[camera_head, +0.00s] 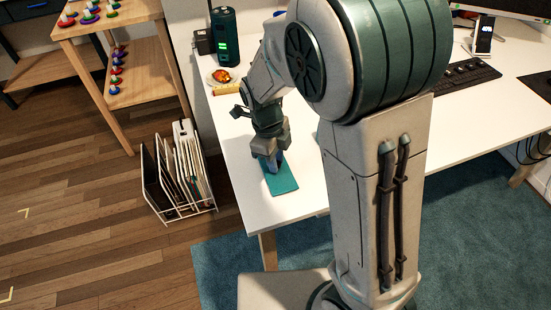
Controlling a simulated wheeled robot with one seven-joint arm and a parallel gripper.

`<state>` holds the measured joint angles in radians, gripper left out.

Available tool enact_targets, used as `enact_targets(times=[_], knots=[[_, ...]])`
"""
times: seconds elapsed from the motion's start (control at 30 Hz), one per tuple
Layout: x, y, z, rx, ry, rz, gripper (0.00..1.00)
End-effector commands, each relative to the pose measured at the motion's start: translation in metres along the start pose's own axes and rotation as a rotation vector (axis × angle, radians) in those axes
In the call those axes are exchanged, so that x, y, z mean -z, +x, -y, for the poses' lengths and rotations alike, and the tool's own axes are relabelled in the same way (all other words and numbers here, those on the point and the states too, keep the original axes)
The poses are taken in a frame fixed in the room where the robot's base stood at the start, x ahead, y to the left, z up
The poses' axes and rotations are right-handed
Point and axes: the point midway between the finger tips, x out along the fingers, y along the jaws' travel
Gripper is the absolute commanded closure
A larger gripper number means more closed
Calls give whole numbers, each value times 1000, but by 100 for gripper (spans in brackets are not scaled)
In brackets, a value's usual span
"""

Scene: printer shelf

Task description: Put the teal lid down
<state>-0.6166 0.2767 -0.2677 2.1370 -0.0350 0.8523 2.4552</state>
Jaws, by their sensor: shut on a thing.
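The teal lid (284,184) is a flat rectangular piece low over the left part of the white desk (245,160), close to its left front edge. My gripper (270,163) points down and is shut on the lid from above. The fingers hide part of the lid's far end. I cannot tell whether the lid's underside touches the desk top.
A dark cylinder with green lights (224,38), a plate of food (221,76) and a wooden block (226,90) are at the back left. A keyboard (465,75) is to the right. A file rack (180,180) stands on the floor beside the desk.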

Motion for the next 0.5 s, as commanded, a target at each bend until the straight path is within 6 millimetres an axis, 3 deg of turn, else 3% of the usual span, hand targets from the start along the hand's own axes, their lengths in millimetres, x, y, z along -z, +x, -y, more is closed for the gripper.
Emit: enact_targets(times=[0.27, 0.3, 0.37, 0.5], knots=[[0, 2, 0, 0, 0, 1, 100], [0, 2, 0, 0, 0, 1, 77], [0, 2, 0, 0, 0, 1, 60], [0, 2, 0, 0, 0, 1, 58]])
